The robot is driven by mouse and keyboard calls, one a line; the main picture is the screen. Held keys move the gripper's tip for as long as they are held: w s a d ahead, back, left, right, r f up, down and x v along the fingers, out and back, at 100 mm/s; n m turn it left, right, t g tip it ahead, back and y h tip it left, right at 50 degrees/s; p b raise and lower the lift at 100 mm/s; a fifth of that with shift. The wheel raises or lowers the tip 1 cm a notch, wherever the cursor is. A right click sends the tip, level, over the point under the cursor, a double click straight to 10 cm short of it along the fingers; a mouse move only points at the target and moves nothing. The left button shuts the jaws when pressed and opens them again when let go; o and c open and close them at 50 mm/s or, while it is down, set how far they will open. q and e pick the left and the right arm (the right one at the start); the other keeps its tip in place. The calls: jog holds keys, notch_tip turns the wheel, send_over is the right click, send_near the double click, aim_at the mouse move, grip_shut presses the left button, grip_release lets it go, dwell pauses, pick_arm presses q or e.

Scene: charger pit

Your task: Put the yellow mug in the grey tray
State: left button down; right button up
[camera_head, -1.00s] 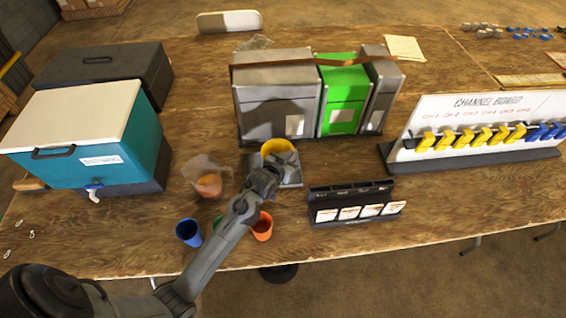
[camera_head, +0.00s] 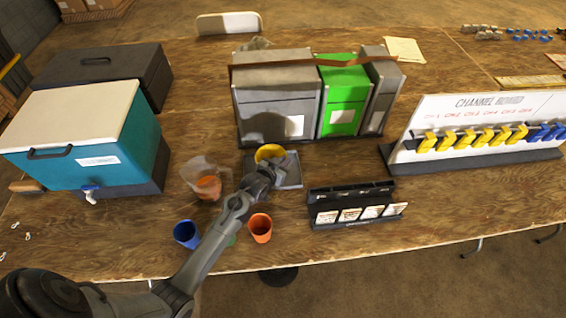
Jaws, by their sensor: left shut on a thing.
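The yellow mug (camera_head: 270,152) is at the far-left part of the grey tray (camera_head: 291,181), in front of the grey bin. My left gripper (camera_head: 267,165) is shut on the mug from the near side and hides its lower part and some of the tray. I cannot tell whether the mug touches the tray floor. My right gripper is not in view.
An orange cup (camera_head: 260,228) and a blue cup (camera_head: 187,234) stand near the front edge beside my left arm. A clear jug (camera_head: 207,180) stands left of the tray. A black card rack (camera_head: 352,205) is at its right. Grey (camera_head: 277,98) and green (camera_head: 343,100) bins stand behind.

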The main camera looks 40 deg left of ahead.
pick_arm(q)
jog(key=c, duration=1.7)
grip_release()
jog(key=shift+f, duration=0.1)
jog(key=o, duration=0.5)
jog(key=shift+s+r, duration=0.25)
jog(key=shift+r, duration=0.05)
jog(key=shift+p+v, duration=0.55)
jog(key=shift+v, duration=1.9)
